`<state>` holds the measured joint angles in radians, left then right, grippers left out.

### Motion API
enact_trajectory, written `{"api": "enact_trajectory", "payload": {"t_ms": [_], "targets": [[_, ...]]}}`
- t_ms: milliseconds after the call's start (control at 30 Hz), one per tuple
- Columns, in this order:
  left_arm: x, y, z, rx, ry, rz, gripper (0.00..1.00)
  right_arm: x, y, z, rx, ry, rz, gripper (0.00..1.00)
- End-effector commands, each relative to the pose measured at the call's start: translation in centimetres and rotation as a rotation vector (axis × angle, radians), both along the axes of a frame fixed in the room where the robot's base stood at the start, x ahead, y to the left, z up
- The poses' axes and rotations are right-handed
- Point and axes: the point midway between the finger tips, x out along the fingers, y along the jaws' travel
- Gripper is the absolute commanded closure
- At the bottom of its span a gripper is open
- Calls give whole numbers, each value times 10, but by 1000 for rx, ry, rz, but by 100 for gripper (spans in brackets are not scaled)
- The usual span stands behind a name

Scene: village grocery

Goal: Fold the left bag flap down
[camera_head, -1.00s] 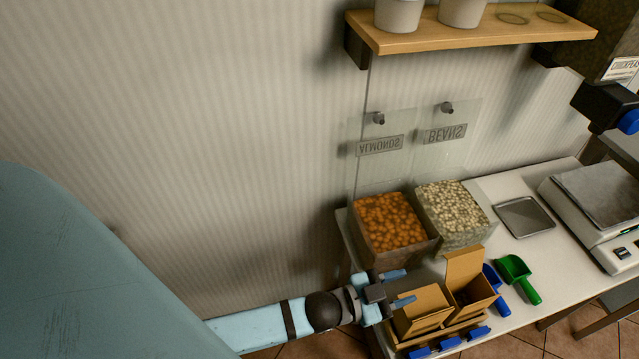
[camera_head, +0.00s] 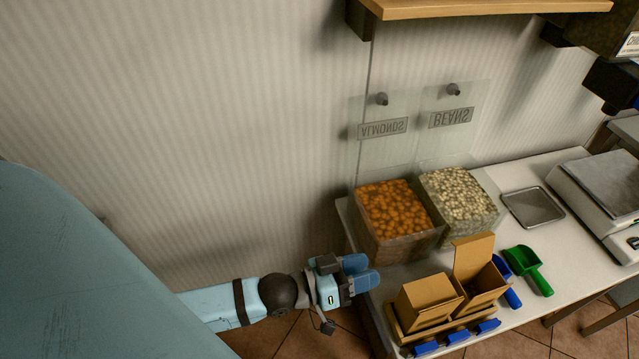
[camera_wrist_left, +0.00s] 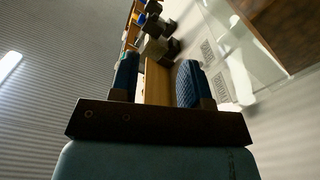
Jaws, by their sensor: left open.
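The left bag (camera_head: 424,305) is a brown cardboard box-like bag in a wooden tray (camera_head: 410,337) at the table's front left. Its top looks covered by a flap (camera_head: 430,289) lying down. The right bag (camera_head: 487,292) beside it has its flap (camera_head: 473,256) standing up and its inside dark. My left gripper (camera_head: 364,272) is open and empty, left of the left bag and apart from it. Its two blue fingers also show in the left wrist view (camera_wrist_left: 157,80), with a brown strip behind them that I cannot identify. My right gripper is not in view.
Bins of almonds (camera_head: 393,215) and beans (camera_head: 459,194) stand behind the bags. Blue (camera_head: 508,285) and green (camera_head: 527,266) scoops lie to the right. A metal tray (camera_head: 532,207) and a scale (camera_head: 603,185) are farther right. A wooden shelf (camera_head: 480,10) is above. Blue clips line the wooden tray's front.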

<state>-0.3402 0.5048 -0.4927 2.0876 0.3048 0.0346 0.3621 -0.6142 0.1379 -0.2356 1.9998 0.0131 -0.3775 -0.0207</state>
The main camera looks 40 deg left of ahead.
Motion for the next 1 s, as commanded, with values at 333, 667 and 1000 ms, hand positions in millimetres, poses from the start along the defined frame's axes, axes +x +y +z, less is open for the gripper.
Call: {"api": "enact_trajectory", "payload": {"t_ms": [333, 667, 1000], "targets": [[-29, 23, 3, 60, 18, 39, 57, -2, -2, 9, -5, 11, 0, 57], [-34, 32, -16, 313, 128, 157, 57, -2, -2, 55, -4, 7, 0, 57], [-59, 46, -43, 552, 295, 222, 57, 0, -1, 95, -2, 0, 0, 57]]}}
